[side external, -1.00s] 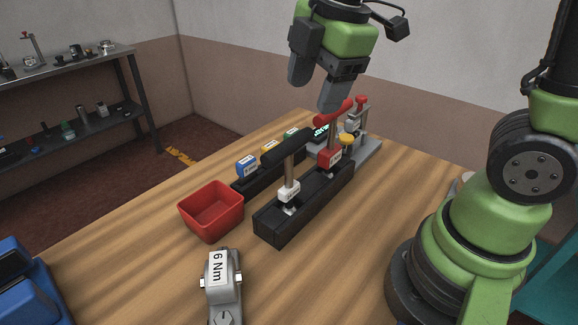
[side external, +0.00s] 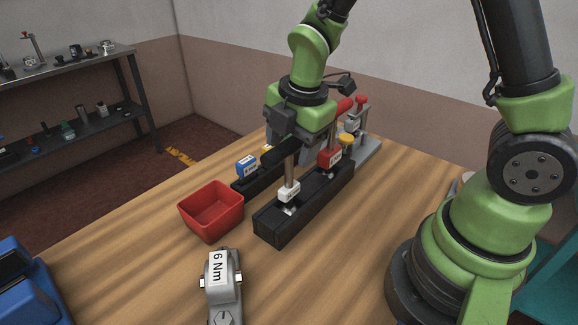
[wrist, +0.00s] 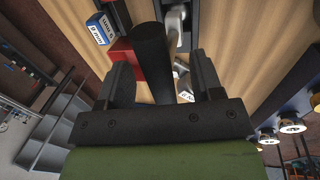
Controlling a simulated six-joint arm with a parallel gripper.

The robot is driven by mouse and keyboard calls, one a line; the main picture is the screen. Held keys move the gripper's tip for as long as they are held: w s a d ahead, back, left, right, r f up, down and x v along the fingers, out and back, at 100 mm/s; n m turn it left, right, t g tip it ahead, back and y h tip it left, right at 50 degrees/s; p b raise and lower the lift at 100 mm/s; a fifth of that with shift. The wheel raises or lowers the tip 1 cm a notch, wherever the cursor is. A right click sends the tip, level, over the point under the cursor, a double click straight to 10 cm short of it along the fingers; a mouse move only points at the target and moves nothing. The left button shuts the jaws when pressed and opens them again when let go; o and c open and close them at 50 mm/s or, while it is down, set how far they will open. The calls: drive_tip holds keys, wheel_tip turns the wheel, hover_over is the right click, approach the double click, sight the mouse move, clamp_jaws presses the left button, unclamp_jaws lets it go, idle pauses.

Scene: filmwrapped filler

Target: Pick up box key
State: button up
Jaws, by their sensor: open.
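Two T-handled keys stand upright in a black rack (side external: 270,222) in the side view. The nearer has a black handle (side external: 277,152), a metal shaft and a white tag (side external: 289,192). The farther has a red handle (side external: 345,104) and a red tag (side external: 329,158). I cannot tell by name which is the box key. My gripper (side external: 292,143) is low at the black handle, pointing down and partly hidden behind it. In the wrist view my gripper (wrist: 160,72) is open, with the black handle (wrist: 152,62) between its fingers and a gap on each side.
A red bin (side external: 212,223) stands left of the rack. Behind it is a row holding a blue labelled block (side external: 246,166). A grey fixture (side external: 367,150) stands behind, and a grey "6 Nm" tool (side external: 222,280) lies in front.

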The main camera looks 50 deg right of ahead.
drive_tip(key=shift+f, duration=0.25)
clamp_jaws()
wheel_tip(320, 180, up, 10)
drive_tip(key=shift+r, duration=0.1)
idle(0.5)
drive_tip(key=w+a+f+n, duration=0.1)
drive_tip(key=w+a+n, duration=0.1)
drive_tip(key=a, duration=1.2)
drive_tip(key=shift+w+a+f+n+y, duration=0.25)
drive_tip(key=shift+w+a+n+y, duration=0.1)
drive_tip(key=shift+n, duration=0.35)
